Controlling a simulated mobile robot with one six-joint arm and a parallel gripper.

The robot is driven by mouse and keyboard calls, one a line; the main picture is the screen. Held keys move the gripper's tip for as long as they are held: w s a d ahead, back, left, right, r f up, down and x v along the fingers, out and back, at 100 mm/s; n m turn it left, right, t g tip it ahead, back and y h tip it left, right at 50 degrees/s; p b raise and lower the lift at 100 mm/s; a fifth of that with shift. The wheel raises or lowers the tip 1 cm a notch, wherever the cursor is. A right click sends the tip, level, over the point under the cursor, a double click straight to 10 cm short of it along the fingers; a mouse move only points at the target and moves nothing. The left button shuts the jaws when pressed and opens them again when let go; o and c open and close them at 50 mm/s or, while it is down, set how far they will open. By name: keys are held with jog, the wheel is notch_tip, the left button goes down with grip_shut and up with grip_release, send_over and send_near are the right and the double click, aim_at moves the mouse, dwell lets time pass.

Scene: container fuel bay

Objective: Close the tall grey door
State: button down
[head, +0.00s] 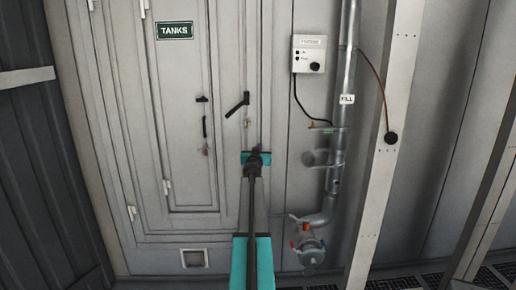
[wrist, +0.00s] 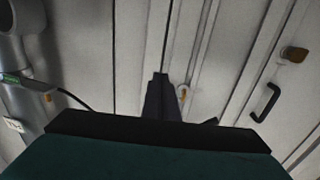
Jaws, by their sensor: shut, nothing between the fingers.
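The tall grey door (head: 185,75) carries a green TANKS sign (head: 174,31) and hinges on its left side. It looks about flush with the grey panels around it; whether it is fully shut I cannot tell. A black upright handle (head: 204,126) is on it, also in the wrist view (wrist: 265,103). A black slanted lever (head: 238,104) sits to the right, with a small tag or key below it. My gripper (head: 254,152) is shut and empty, just below that lever in the head view. Its dark fingers (wrist: 160,95) point at the panels; contact cannot be told.
A white control box (head: 309,54) and a grey pipe marked FILL (head: 346,75) stand to the right, with a valve (head: 308,245) low down. A pale post (head: 387,150) rises beyond them. A small vent (head: 194,258) is below the door. Dark corrugated wall (head: 35,170) is at left.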

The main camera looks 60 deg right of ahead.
jog(key=shift+s+b+v, duration=0.15)
jog(key=shift+b+v, duration=0.05)
jog(key=shift+v, duration=1.05)
jog(key=shift+s+b+v, duration=0.15)
jog(key=shift+b+v, duration=0.05)
jog(key=shift+v, duration=1.1)
jog(key=shift+d, duration=0.15)
